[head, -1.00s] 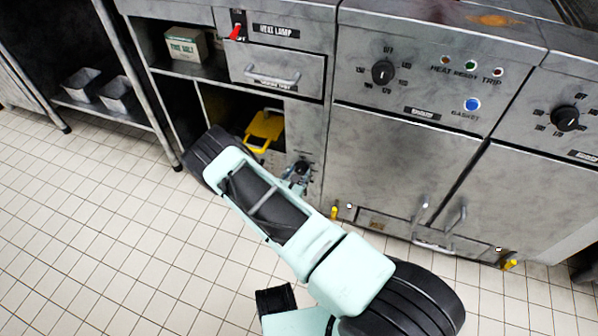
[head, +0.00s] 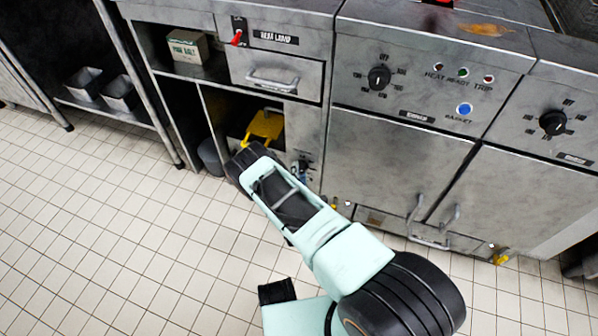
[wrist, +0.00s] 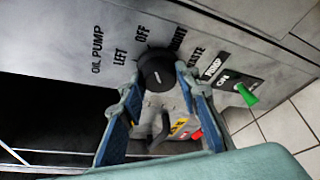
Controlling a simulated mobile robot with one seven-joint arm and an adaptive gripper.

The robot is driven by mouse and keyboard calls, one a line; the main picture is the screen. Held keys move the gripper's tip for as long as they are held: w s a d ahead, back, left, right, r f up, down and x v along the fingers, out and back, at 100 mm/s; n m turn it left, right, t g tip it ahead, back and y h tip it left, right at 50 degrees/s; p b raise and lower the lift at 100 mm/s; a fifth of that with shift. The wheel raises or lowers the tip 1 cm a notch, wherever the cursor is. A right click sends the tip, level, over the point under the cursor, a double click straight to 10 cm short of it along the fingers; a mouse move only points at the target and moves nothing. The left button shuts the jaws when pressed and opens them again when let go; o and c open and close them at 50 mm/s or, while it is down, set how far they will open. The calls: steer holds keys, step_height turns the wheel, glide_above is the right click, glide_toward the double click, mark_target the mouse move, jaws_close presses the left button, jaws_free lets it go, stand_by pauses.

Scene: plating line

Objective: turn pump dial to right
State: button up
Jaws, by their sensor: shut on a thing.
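The black round pump dial (wrist: 152,62) is on the grey panel in the wrist view, with the words OIL PUMP, LEFT, OFF and a partly covered right-hand label around it. A small pale mark shows on its face, but I cannot tell clearly which label it points to. My gripper (wrist: 158,76) has its two blue-grey fingers on either side of the dial and is shut on it.
A green lever (wrist: 247,95) marked PUMP ON is right of the dial. A yellow object (head: 264,126) sits in the open bay left of the panel, with a grey bin (head: 210,156) beside it. Cabinet doors (head: 400,160) stand to the right. The tiled floor (head: 110,230) is clear at left.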

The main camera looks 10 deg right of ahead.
steer(key=m, duration=0.1)
steer(key=m+t, duration=0.1)
steer(key=m, duration=0.1)
steer(key=m+t+b, duration=0.1)
steer(key=shift+w+d+y, duration=0.3)
steer(key=shift+d, duration=0.05)
steer(key=shift+m+t+b, duration=0.65)
steer(key=shift+m+t, duration=0.05)
steer(key=shift+m, duration=1)
steer(key=o, duration=1.2)
steer(key=shift+c, duration=0.2)
steer(key=shift+s+a+f, duration=0.1)
steer(key=shift+f, duration=0.05)
